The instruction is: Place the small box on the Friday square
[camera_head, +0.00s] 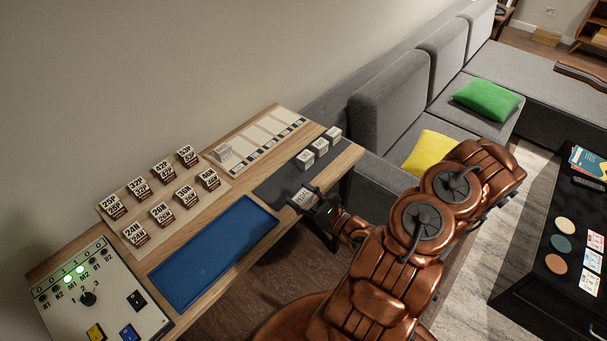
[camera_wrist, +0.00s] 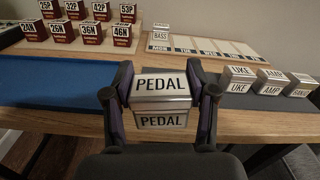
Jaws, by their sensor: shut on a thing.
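My gripper (camera_head: 312,202) is shut on a small silver-white box labelled PEDAL (camera_wrist: 162,104). In the wrist view the dark fingers press on its left and right sides, and its label faces me. In the head view the box (camera_head: 303,196) is at the near end of the dark grey mat; I cannot tell how far it is above the surface. The day board (camera_wrist: 207,49) lies beyond it, with pale squares in a row. The Friday square (camera_wrist: 247,49) is at the right end and bare. A BASS box (camera_wrist: 161,33) stands on the Monday square.
UKE, AMP and a third box (camera_head: 333,133) stand in a row on the grey mat (camera_head: 272,186). A blue tray (camera_head: 213,255), several numbered packs (camera_head: 162,213) and a switch panel (camera_head: 95,299) fill the bench's left part. A sofa stands behind.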

